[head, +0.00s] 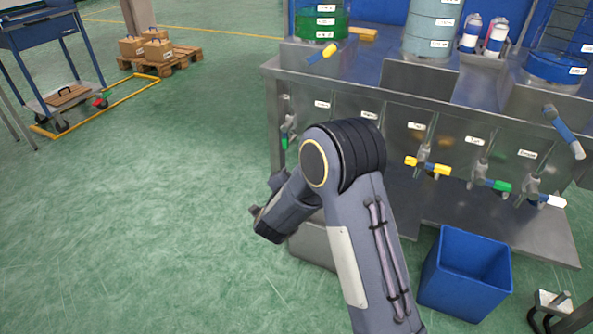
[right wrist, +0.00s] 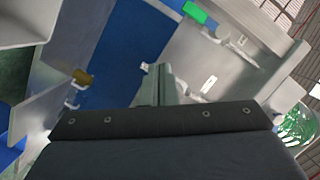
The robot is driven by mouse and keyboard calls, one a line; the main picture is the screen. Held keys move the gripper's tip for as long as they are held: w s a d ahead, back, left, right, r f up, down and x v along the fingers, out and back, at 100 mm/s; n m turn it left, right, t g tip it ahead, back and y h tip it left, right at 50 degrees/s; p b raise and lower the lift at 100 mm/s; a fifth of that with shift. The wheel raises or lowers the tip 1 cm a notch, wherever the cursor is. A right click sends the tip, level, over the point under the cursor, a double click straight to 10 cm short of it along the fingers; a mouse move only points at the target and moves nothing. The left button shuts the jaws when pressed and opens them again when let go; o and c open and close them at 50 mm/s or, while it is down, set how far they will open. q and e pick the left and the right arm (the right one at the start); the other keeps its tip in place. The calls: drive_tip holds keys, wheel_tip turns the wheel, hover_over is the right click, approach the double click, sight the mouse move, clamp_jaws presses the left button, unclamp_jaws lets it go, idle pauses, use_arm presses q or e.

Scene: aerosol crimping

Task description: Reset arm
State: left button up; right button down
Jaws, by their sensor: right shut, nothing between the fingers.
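My right arm (head: 345,235) rises from the bottom of the head view, bends at the elbow and folds down to the left in front of the steel bench. Its gripper is hardly visible there, hidden by the wrist. In the right wrist view my right gripper (right wrist: 158,82) shows beyond the dark wrist housing, with its fingers together and nothing between them. My left arm and gripper are not in view.
A steel bench (head: 460,100) with several coloured valves stands behind the arm. A blue bin (head: 467,272) is on the floor right of it. A blue cart (head: 45,35) and a pallet (head: 165,62) with boxes stand far left. The green floor (head: 140,210) between is clear.

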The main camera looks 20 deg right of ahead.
idle(0.3)
drive_tip(key=s+a+r+n+g+y, duration=0.1)
drive_tip(key=s+a+r+n+y, duration=0.4)
drive_tip(key=s+r+n+y, duration=0.5)
drive_tip(key=s+a+f+n+g+y, duration=0.1)
drive_tip(key=s+n+g+y, duration=0.15)
drive_tip(key=s, duration=1.05)
drive_tip(key=s+a+f+n+g+y, duration=0.15)
drive_tip(key=s+n+g, duration=0.25)
drive_tip(key=s, duration=0.9)
wheel_tip(320, 180, up, 35)
drive_tip(key=p, duration=3.5)
drive_tip(key=shift+s+d, duration=0.15)
drive_tip(key=shift+s, duration=0.15)
